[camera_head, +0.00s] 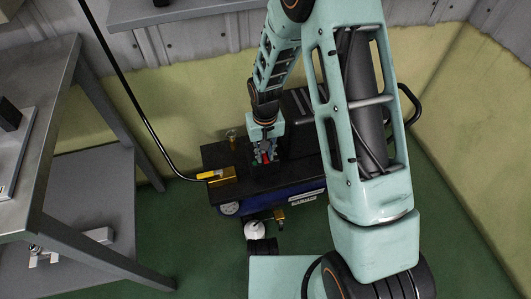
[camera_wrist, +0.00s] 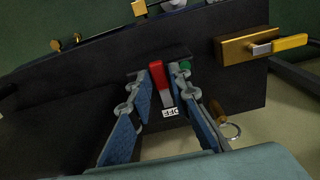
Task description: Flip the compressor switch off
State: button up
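The compressor (camera_head: 288,188) stands on the floor, with a black top plate and a blue tank below. Its switch is a red lever (camera_wrist: 157,76) on a dark panel in the wrist view. A white label (camera_wrist: 170,112), which seems to read OFF, sits at the lever's near end, and a green part (camera_wrist: 185,66) shows to its right. My gripper (camera_wrist: 161,82) is partly open, with one blue-padded finger on each side of the lever. I cannot tell whether either finger touches it. In the head view my gripper (camera_head: 265,158) is down at the top plate and mostly hides the switch.
A brass fitting with a yellow handle (camera_head: 209,175) and a black hose are at the plate's left. A brass ring-pull valve (camera_wrist: 222,117) is close to my right finger. A metal table (camera_head: 52,120) stands left. Walls are close behind and right.

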aim_at(265, 157)
jog(key=shift+o, duration=0.9)
notch_tip(265, 157, up, 12)
dwell(0.3)
